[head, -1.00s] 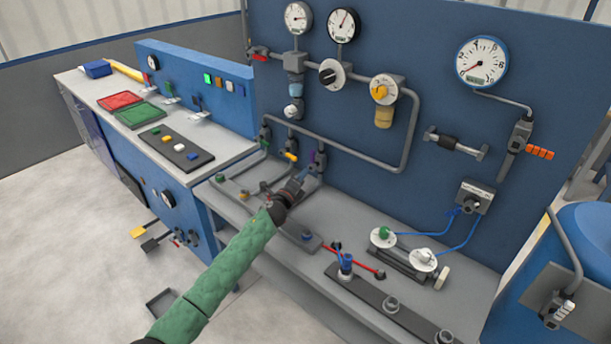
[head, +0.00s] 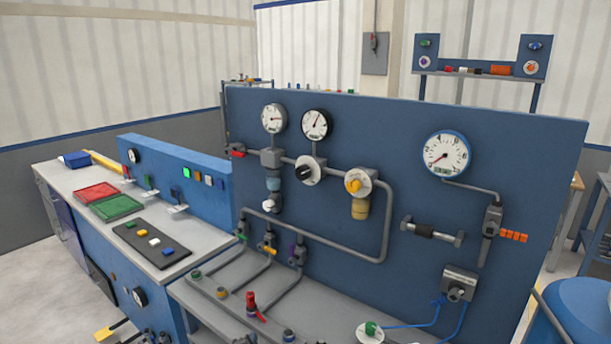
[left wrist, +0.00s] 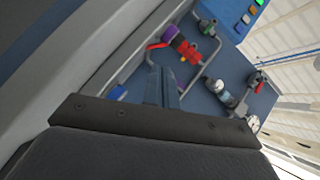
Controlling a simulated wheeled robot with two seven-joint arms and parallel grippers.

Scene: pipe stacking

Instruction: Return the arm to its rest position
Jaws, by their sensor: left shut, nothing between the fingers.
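My left gripper (left wrist: 162,85) shows in the left wrist view, its two dark fingers together and shut with nothing between them. Beyond the fingertips, apparently apart from them, are a red fitting (left wrist: 187,50) with a purple collar and grey pipes of the panel. My left arm does not show in the head view now. My right gripper is in neither view.
A blue panel (head: 500,150) with gauges, valves and grey pipes stands behind a grey bench (head: 215,272) with several fittings. A red fitting (head: 251,301) stands upright there. A side bench holds a red tray (head: 96,191) and a green tray (head: 116,207). A blue tank (head: 578,312) is at right.

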